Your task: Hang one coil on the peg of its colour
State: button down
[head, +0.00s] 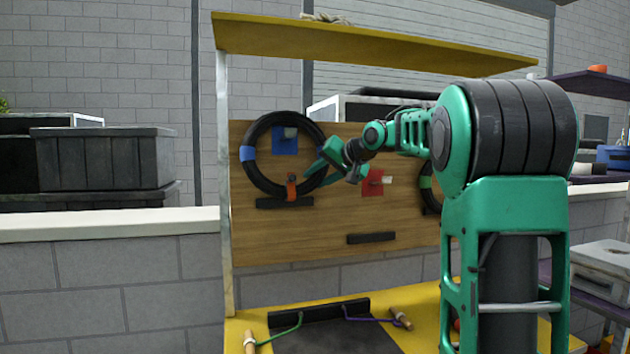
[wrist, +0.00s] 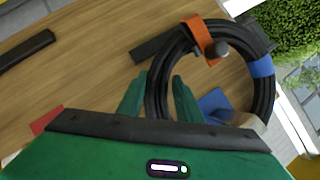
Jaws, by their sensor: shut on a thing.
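A black coil (head: 262,127) with blue bands stands against the wooden board at the left. It also shows in the wrist view (wrist: 268,95). My gripper (head: 319,170) is shut on its right side; in the wrist view my green fingers (wrist: 158,92) lie on both sides of the cable. The blue plate (head: 280,146) with its grey peg (head: 290,132) shows within the ring, near the top. The peg looks inside the ring's opening; whether it bears the coil I cannot tell. The red plate (head: 371,188) has an empty-looking pale peg (head: 387,180).
An orange strap (head: 292,187) is at the coil's bottom, above a dark ledge (head: 285,203). Another coil with a green band (head: 426,182) is partly hidden behind my arm. A yellow shelf (head: 370,45) overhangs the board.

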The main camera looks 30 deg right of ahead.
jog(key=shift+w+d+f, duration=0.1)
jog(key=shift+w+f, duration=0.05)
jog(key=shift+f, duration=0.35)
jog(key=shift+w+d+f, duration=0.1)
jog(key=shift+w+f, duration=0.05)
jog(key=shift+f, duration=0.3)
jog(key=shift+w+f, duration=0.15)
jog(key=shift+f, duration=0.75)
